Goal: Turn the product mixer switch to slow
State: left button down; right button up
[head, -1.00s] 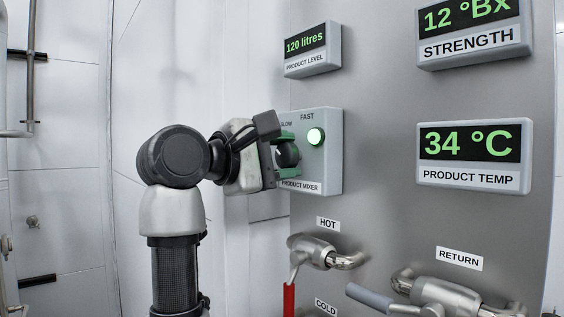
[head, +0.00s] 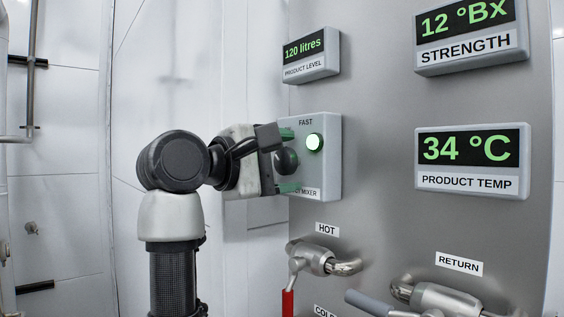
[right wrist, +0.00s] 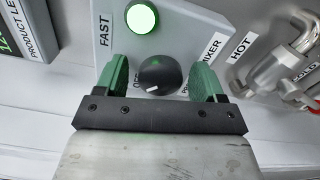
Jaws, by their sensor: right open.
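The product mixer box (head: 325,172) is a grey panel with a lit green lamp (head: 314,142) and a black round knob (head: 290,160). In the right wrist view the knob (right wrist: 157,74) has a white mark on its near edge, close to the partly covered OFF label; I cannot tell its exact setting. My right gripper (head: 286,160) is open at the box. Its green fingers are on either side of the knob, with visible gaps in the right wrist view (right wrist: 159,80). The SLOW label is hidden in the head view. My left gripper is out of view.
The product level display (head: 310,55) is above the box, with strength (head: 472,38) and product temp (head: 473,163) displays to the right. The hot valve (head: 312,258) with a red handle sticks out below. White wall lies left of the panel.

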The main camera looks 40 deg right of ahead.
jog(key=shift+a, duration=0.1)
jog(key=shift+a, duration=0.4)
jog(key=a+b, duration=0.2)
jog(key=a, duration=0.7)
jog(key=shift+s+a, duration=0.4)
jog(key=shift+s, duration=0.05)
